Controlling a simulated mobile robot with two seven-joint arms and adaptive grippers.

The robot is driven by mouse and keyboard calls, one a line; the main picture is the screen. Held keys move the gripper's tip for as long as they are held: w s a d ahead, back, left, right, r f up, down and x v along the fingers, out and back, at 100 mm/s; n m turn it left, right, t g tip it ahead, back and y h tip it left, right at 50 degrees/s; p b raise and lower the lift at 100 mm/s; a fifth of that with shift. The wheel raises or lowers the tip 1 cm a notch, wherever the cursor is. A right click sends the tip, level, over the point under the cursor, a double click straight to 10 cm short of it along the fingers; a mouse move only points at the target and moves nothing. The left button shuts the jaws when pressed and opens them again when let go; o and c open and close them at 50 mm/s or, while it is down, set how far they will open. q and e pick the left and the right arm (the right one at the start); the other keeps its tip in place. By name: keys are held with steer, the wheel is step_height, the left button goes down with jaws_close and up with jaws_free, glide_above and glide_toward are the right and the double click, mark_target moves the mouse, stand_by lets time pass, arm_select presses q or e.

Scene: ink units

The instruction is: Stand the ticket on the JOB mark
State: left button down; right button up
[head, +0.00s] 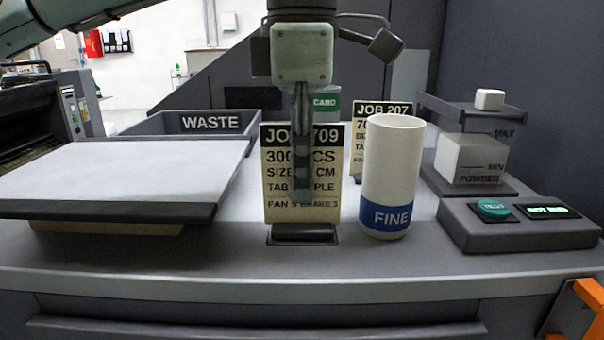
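A cream ticket (276,190) headed JOB 709 stands upright, facing me, in a dark foot (304,232). The foot sits at a dark-outlined rectangular mark (333,241) near the counter's front edge; the mark's lettering is not visible. My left gripper (302,188) points straight down at the ticket, with a narrow finger in front of its printed face. Any finger behind the ticket is hidden, so its grip is unclear. A second ticket (367,108), headed JOB 207, stands behind, partly hidden by the white cup. My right gripper is not in view.
A white cup (394,165) marked FINE stands close right of the ticket. A WASTE tray (157,125) and a pale-topped board (110,180) are left. A TEST button box (515,222) and a POWDER scale (470,160) are right. A CARD container (327,103) is behind.

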arm_select(q)
steer(key=shift+f, duration=0.1)
steer(key=c, duration=1.7)
jaws_free()
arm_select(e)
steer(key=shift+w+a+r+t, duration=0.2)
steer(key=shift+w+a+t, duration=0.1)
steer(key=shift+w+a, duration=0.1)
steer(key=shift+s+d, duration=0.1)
arm_select(q)
steer(key=shift+r, duration=0.5)
step_height(320, 180, up, 10)
steer(key=shift+r+p, duration=0.1)
steer(key=shift+p, duration=0.75)
steer(key=shift+r, duration=0.55)
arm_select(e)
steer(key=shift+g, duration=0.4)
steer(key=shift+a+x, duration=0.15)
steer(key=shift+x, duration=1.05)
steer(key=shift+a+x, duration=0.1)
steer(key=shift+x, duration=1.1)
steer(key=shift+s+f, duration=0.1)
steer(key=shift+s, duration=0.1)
